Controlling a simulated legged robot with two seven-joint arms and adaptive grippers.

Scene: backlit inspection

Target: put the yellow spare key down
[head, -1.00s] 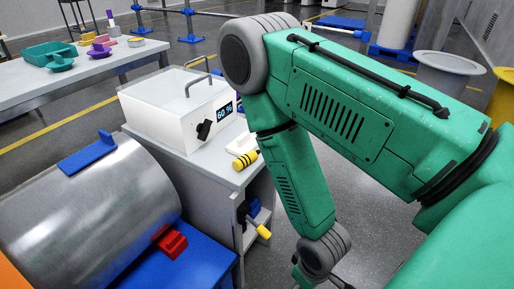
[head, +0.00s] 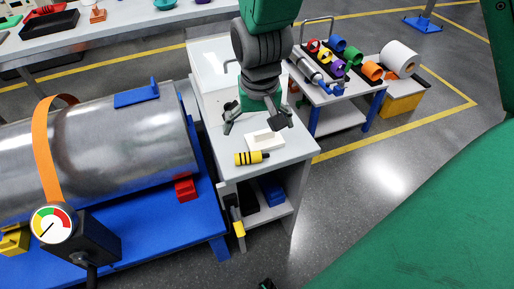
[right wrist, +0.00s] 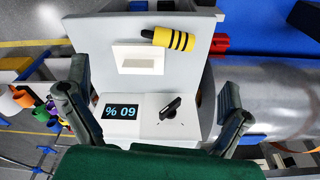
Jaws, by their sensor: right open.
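The yellow spare key appears to be the yellow piece with black bands (head: 249,158), lying on the grey cabinet top (head: 290,150) near its front edge. It also shows in the right wrist view (right wrist: 172,39), with a dark end at the left. My right gripper (head: 257,119) is open over the cabinet top, just behind a shallow white tray (head: 264,141), and apart from the key. In the right wrist view the spread fingers of the right gripper (right wrist: 152,88) have nothing between them. My left gripper is out of view.
A white box with a display (right wrist: 120,112) and a black knob (right wrist: 170,107) stands behind the tray. A large metal cylinder (head: 100,145) lies on a blue stand to the left. A side table (head: 335,95) with coloured rolls stands right. Another yellow-ended handle (head: 239,228) is at the lower shelf.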

